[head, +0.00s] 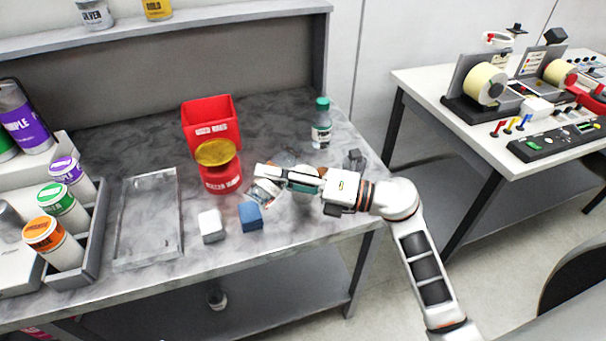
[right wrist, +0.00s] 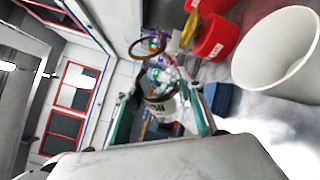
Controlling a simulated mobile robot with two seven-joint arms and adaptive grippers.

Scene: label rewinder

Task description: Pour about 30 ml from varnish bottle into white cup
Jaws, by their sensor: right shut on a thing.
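My right gripper (head: 262,177) reaches in from the right over the grey table and is shut on a clear bottle (head: 263,192) with a white label. The bottle is tilted. In the right wrist view the bottle (right wrist: 160,103) sits between the fingers, its label only partly readable, with a brown ring beyond it. A large open white cup (right wrist: 272,52) stands on the table in that view, apart from the bottle. In the head view I cannot clearly pick out the cup near the gripper. I cannot see any liquid flowing. My left gripper is not in view.
A red bin (head: 210,122) and a red canister with a yellow top (head: 221,178) stand left of the gripper. A blue block (head: 250,217) and a white block (head: 211,226) lie nearer. A teal-capped bottle (head: 321,130) stands behind. A clear tray (head: 148,218) lies left.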

